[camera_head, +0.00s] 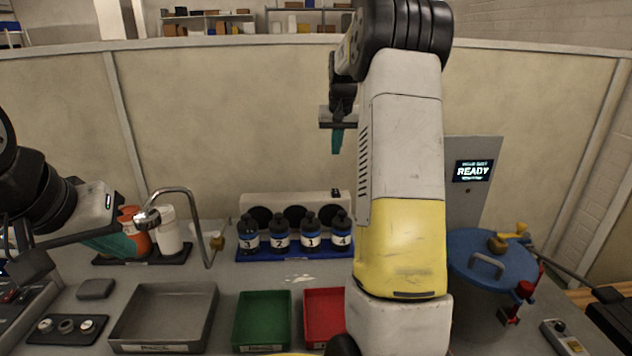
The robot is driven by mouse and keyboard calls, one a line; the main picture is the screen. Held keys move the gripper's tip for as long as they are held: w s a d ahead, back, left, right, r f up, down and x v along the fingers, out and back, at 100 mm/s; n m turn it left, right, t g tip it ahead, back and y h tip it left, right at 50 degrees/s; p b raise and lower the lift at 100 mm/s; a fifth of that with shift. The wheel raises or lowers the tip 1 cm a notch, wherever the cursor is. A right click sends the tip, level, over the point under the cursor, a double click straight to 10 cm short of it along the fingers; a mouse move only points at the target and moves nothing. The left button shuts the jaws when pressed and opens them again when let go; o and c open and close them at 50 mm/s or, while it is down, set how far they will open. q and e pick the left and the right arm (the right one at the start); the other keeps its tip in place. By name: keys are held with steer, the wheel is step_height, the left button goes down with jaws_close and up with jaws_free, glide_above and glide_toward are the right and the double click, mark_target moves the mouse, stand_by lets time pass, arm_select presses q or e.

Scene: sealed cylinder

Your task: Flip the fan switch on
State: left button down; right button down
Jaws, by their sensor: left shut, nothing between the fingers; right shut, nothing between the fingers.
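A pale fan box (262,200) with several dark round openings stands against the back wall, behind a row of bottles. A small dark part (335,193) shows at its top right; it may be the switch, but it is too small to read its position. My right gripper (337,142) has teal fingers, is shut and empty, and points down in the air above the box's right end, apart from it. My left gripper (118,244) is shut and empty at the left, by the orange bottle. My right arm hides the area right of the box.
Numbered dark bottles (280,236) stand on a blue rack before the fan box. Grey (165,338), green (262,318) and red (323,305) trays lie in front. A curved metal tap (178,191) rises at left. A blue-lidded cylinder (486,250) and a READY screen (473,171) are at right.

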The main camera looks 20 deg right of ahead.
mark_target(335, 190)
steer(key=shift+w+d+f, duration=0.55)
steer(key=shift+w+f, duration=0.05)
steer(key=x, duration=0.9)
steer(key=s+x, duration=0.1)
steer(key=x, duration=0.4)
steer(key=shift+f, duration=0.15)
steer(key=shift+w+f, duration=0.1)
steer(key=shift+f, duration=0.15)
